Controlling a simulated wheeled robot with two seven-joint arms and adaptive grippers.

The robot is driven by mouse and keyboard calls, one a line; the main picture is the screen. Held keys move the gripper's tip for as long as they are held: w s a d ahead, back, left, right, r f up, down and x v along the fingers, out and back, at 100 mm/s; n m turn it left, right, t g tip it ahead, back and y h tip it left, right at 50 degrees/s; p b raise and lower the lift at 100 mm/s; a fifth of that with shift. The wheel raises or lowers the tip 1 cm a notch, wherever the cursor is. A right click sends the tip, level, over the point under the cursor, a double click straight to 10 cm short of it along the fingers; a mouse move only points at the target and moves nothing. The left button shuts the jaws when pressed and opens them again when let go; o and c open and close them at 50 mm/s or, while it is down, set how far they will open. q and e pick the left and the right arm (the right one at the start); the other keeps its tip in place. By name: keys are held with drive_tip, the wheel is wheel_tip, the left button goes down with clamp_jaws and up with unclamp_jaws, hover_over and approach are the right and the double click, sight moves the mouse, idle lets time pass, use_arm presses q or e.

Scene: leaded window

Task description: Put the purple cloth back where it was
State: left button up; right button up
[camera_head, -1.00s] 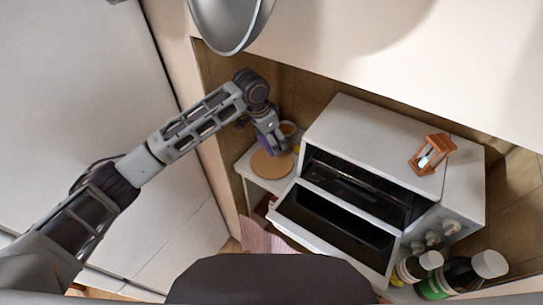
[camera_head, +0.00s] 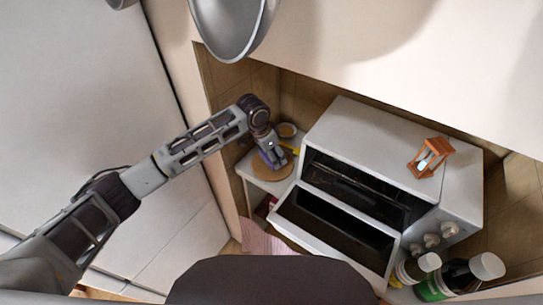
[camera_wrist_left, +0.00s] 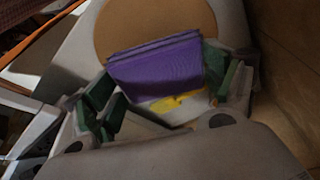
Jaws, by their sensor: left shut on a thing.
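The purple cloth (camera_wrist_left: 155,66) is folded and sits between the fingers of my left gripper (camera_wrist_left: 168,92) in the left wrist view. The gripper is shut on it. In the head view my left gripper (camera_head: 272,158) is over the round cork board (camera_head: 271,177), with a little purple showing at its side. The cork board also shows in the left wrist view (camera_wrist_left: 150,24), partly covered by the cloth. I cannot tell whether the cloth touches the board. My right gripper is not in view.
The board lies on a small white stand (camera_head: 243,167). A yellow thing (camera_wrist_left: 172,102) and a small bowl (camera_head: 287,130) are close by. A white toaster oven (camera_head: 372,135) with its door open stands to the right, with an hourglass (camera_head: 430,157) on top.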

use_arm(q)
drive_tip(key=shift+f, duration=0.9)
drive_tip(key=o, duration=0.9)
drive_tip(key=shift+f, duration=0.1)
drive_tip(key=b+v, duration=0.1)
drive_tip(key=v, duration=1.1)
